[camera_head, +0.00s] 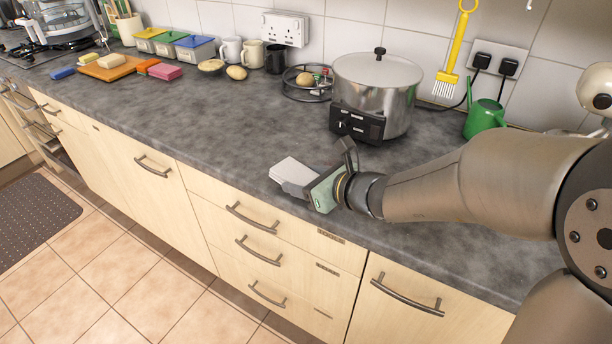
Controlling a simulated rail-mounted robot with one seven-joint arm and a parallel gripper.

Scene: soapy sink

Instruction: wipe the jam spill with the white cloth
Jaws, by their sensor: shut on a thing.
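My gripper (316,187) is low over the front part of the grey worktop, near its front edge. It is shut on the white cloth (292,170), which shows as a pale, flat, folded-looking piece at the fingers' left end. The cloth is at or just above the worktop; I cannot tell if it touches. I see no jam spill in this view; it may be hidden under the cloth, the gripper or my arm.
A green watering can (484,117) is at the back right. A wire rack (308,82), mugs, tubs and a chopping board (110,68) stand further left. The worktop (200,110) left of my gripper is clear.

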